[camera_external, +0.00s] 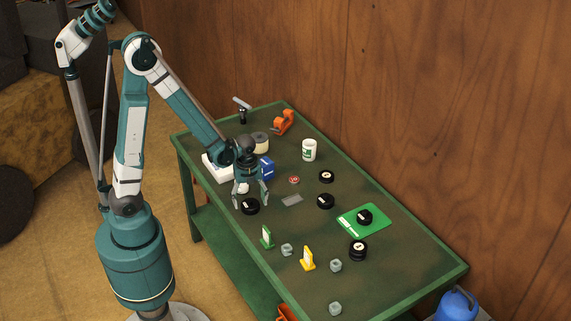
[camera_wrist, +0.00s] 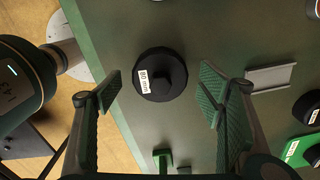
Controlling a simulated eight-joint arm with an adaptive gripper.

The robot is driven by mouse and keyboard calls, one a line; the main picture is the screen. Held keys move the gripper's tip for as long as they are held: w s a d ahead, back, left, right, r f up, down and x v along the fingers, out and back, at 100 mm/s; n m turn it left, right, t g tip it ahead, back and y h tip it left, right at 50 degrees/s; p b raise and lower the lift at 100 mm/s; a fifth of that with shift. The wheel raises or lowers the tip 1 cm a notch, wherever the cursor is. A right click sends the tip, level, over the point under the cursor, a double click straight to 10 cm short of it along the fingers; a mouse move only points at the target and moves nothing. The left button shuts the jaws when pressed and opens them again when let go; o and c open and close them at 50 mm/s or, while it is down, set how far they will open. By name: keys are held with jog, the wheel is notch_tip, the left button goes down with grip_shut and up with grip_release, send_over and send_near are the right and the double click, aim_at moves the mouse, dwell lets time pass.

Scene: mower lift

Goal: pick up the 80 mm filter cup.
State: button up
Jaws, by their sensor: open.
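The 80 mm filter cup is a black round cup with a raised centre knob and a white label. It stands on the green table near the front edge (camera_external: 250,206). In the wrist view the cup (camera_wrist: 161,74) shows its label reading "80 mm" and lies between and beyond my fingers. My gripper (camera_external: 251,198) is open and empty, pointing down just above the cup. In the wrist view my gripper's two fingers (camera_wrist: 160,95) are spread wide on either side of it, apart from it.
Other black cups stand on the table (camera_external: 430,262), one on a green mat (camera_external: 378,229) and several to the right. A grey plate (camera_external: 292,200), a green stand (camera_external: 267,237), a yellow stand (camera_external: 307,258) and grey nuts (camera_external: 336,265) are nearby. A blue box (camera_external: 267,168) stands behind my gripper.

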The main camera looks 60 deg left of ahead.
jog(key=shift+f, duration=0.3)
dwell(0.4)
jog(key=c, duration=1.1)
